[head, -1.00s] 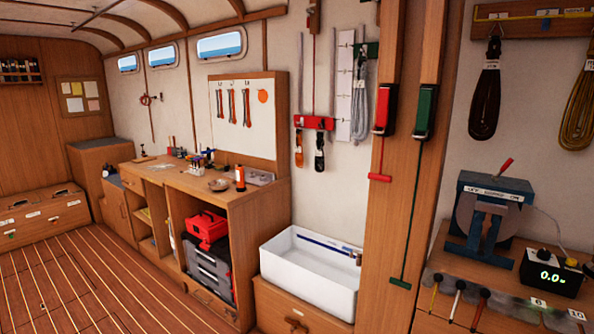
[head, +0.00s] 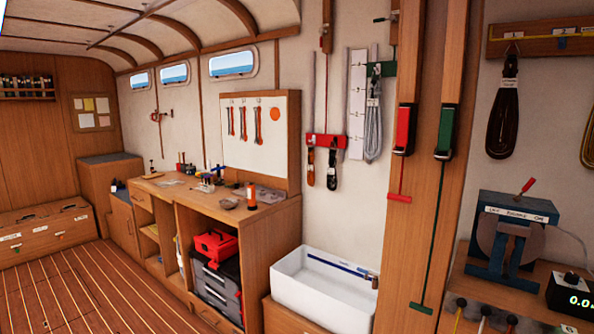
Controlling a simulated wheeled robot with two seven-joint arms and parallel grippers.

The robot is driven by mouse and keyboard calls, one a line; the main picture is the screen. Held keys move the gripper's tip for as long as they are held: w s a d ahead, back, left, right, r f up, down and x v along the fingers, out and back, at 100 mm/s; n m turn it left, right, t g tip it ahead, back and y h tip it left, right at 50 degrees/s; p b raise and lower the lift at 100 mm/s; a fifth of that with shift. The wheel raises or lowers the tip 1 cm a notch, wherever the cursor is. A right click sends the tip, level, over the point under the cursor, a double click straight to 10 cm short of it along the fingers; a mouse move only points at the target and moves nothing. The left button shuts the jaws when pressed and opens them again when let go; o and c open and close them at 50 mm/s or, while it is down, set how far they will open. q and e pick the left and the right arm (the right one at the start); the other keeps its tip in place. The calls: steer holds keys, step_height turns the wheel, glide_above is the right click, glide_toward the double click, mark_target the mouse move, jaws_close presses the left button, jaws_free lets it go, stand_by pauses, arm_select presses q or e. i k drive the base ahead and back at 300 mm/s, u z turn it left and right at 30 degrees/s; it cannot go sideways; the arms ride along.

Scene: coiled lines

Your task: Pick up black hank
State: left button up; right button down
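A long, very dark hank (head: 502,118) hangs in a loop from a wooden rail (head: 540,38) on the right wall, with a small pale tag near its top. It looks black to dark brown. A smaller black looped item (head: 332,172) hangs from a red bracket (head: 326,141) on the middle wall, beside an orange-brown one (head: 311,168). I cannot tell from the picture which dark item the task names. A grey hank (head: 373,130) hangs from a green bracket further right. Neither of my grippers is in view.
A tan hank (head: 588,140) is cut off at the right edge. Below stands a bench with a blue machine (head: 511,240) and a black display box (head: 572,295). A white sink (head: 325,292) and wooden workbench (head: 275,222) line the wall. Floor (head: 80,290) at left is clear.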

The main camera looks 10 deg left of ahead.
mark_target(332, 172)
steer(key=u, duration=0.15)
steer(key=i, duration=0.3)
steer(key=u, duration=0.85)
steer(key=i, duration=1)
steer(key=u, duration=0.4)
steer(key=i, duration=1.15)
steer(key=z, duration=0.85)
steer(key=i, duration=0.55)
steer(key=z, duration=0.3)
